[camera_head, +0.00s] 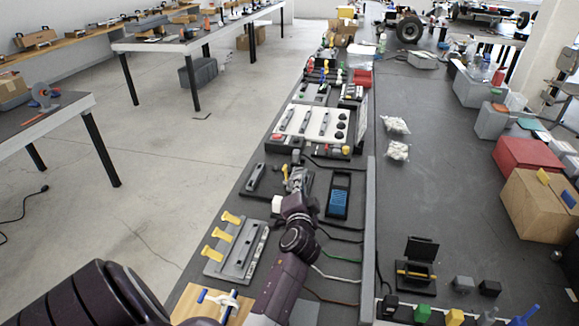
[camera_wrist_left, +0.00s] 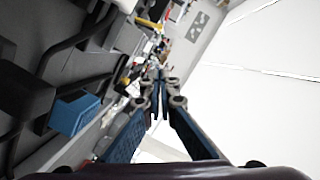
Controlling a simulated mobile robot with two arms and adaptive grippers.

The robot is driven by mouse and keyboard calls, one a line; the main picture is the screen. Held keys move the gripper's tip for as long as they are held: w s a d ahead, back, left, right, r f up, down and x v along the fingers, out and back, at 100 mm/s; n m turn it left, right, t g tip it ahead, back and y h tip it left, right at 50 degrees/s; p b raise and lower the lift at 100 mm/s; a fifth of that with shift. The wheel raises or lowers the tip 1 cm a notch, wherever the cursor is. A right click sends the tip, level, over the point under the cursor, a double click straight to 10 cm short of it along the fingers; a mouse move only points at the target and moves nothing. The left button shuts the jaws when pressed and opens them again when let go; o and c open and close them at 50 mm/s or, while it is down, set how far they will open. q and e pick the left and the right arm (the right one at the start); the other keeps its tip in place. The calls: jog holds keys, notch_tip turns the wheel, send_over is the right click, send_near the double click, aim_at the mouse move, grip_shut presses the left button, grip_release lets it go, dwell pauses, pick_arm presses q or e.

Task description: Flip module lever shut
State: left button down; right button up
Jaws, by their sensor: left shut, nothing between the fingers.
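My left gripper (camera_head: 296,158) reaches over a small dark module (camera_head: 302,180) on the bench, with its fingers shut and empty. A short yellow lever-like piece (camera_head: 285,172) stands just left of the fingers; I cannot tell whether they touch. A grey board nearer me (camera_head: 238,250) carries several yellow levers (camera_head: 222,234) at its left side. Which lever belongs to the task's module is not clear from the pictures. In the left wrist view the fingertips (camera_wrist_left: 161,78) meet with nothing between them. My right gripper is not in view.
A white panel with black knobs (camera_head: 311,124) sits beyond. A raised grey strip (camera_head: 370,220) runs along the bench. The bench's left edge is close to the modules.

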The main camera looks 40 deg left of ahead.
aim_at(292, 177)
pick_arm(q)
jog(key=b+x, duration=0.3)
jog(key=x, duration=0.6)
jog(key=shift+w+f+b, duration=0.1)
jog(key=shift+b, duration=0.25)
jog(key=a, duration=0.1)
jog(key=s+a+f, duration=0.1)
jog(key=shift+a+f, duration=0.25)
jog(key=shift+a, duration=0.05)
jog(key=shift+s+a+f, duration=0.15)
jog(key=shift+s+a, duration=0.05)
jog(key=shift+a, duration=0.15)
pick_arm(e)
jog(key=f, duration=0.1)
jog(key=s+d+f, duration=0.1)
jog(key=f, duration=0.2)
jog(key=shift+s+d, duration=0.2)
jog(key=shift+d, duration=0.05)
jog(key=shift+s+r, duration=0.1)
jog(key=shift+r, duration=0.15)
